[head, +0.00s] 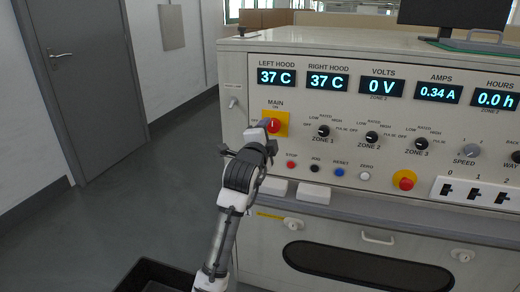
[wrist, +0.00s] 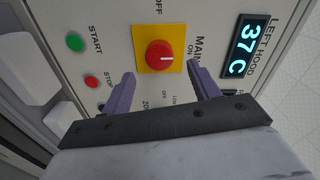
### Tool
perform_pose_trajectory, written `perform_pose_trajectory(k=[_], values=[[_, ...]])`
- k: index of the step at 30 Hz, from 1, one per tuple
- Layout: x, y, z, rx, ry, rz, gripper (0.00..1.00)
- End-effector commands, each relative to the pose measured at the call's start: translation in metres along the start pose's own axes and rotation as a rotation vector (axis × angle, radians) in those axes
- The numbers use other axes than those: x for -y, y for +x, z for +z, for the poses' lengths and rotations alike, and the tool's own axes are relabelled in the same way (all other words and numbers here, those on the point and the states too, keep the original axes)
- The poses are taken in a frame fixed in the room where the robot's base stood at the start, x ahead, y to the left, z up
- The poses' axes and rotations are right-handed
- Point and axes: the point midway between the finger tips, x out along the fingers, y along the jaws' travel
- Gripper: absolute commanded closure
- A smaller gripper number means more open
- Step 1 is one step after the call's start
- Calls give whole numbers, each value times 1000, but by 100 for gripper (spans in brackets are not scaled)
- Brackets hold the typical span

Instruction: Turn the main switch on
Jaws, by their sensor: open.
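The main switch is a red round knob (head: 275,125) on a yellow plate (head: 284,117) at the panel's left, under the left hood display. In the wrist view the knob (wrist: 160,56) has a white mark pointing right, toward the ON label; OFF is printed above the plate. My gripper (wrist: 160,70) is open, its purple fingers on either side of the knob's lower part and apart from it in the picture. Whether they touch the panel, I cannot tell. In the head view my gripper (head: 266,125) partly covers the knob and plate.
Zone 1 knob (head: 323,131) is right of the switch. Below are a red stop button (head: 291,165), other small buttons and a red-on-yellow emergency button (head: 404,180). The displays (head: 274,79) are lit. A black bin (head: 155,275) stands on the floor; floor at left is clear.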

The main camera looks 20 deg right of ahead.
Motion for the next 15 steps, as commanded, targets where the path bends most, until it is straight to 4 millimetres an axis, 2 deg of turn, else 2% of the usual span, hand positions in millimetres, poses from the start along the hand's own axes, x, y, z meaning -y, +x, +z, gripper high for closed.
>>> perform_pose_trajectory(k=[3, 9, 15], values=[[-1, -29, 0, 0, -1, -2, 39], [-1, -68, 0, 0, 0, -2, 39], [0, -87, 0, -1, 0, 0, 39]])
